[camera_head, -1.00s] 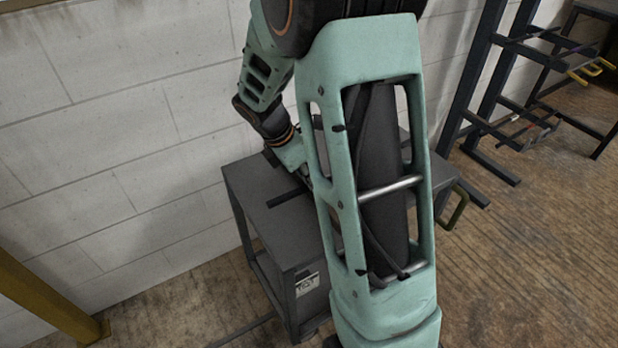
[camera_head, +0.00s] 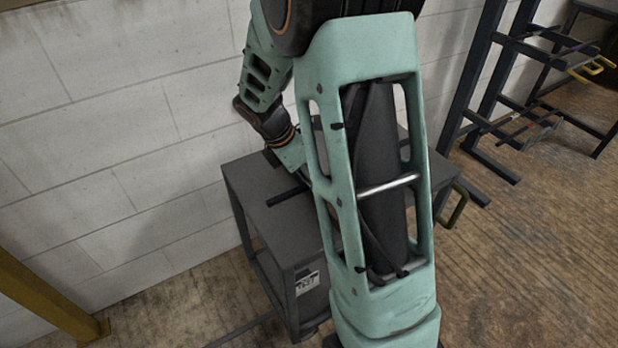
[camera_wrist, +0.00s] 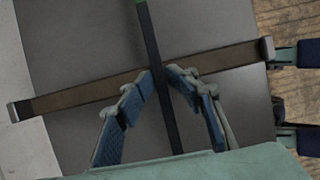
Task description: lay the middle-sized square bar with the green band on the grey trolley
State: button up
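The dark square bar (camera_wrist: 151,42) runs lengthwise through the wrist view, with its green band (camera_wrist: 141,3) at the top edge. My gripper (camera_wrist: 160,74) has a finger on each side of it; the tips close in against the bar. One dark end of the bar (camera_head: 287,197) shows in the head view over the grey trolley (camera_head: 262,180), left of my arm. The trolley top (camera_wrist: 80,45) fills most of the wrist view under the bar. Whether the bar touches the top is hard to tell. My arm hides the gripper and most of the bar in the head view.
A brown strip (camera_wrist: 90,93) crosses beneath the bar in the wrist view. A white wall (camera_head: 130,130) stands behind the trolley. A dark rack (camera_head: 485,100) stands at the right, and a yellow post (camera_head: 45,305) at the lower left.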

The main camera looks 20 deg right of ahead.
jog(key=shift+s+a+f, duration=0.1)
jog(key=shift+s+f, duration=0.1)
jog(key=v, duration=1.2)
jog(key=shift+w+r, duration=0.15)
jog(key=shift+r, duration=0.1)
